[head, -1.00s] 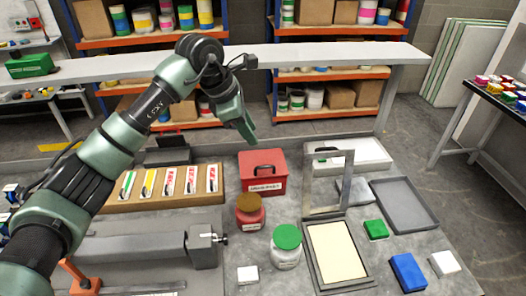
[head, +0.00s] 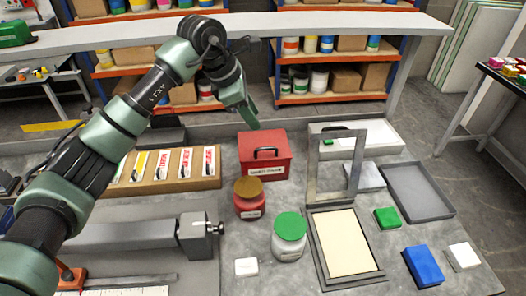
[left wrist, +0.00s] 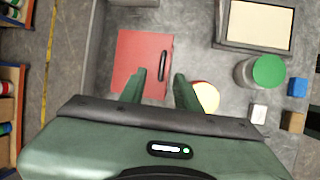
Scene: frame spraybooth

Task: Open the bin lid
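The red bin (head: 263,166) stands on the grey bench near the middle of the head view, with a label on its front. Its red lid is down, with a black handle (head: 266,152) on top. My left gripper (head: 251,114) hangs above and behind the bin, apart from it. In the left wrist view, the two green fingers of my left gripper (left wrist: 158,88) are spread with nothing between them. The red lid (left wrist: 135,65) lies below and beyond them there, with the black handle (left wrist: 163,64) close to the right finger. My right gripper is in neither view.
A red jar (head: 249,206) with a brown lid stands just in front of the bin. A green-lidded jar (head: 288,245) and an upright hinged frame (head: 334,165) are to the right. A sample board (head: 180,166) lies left. A long shelf (head: 330,26) crosses behind.

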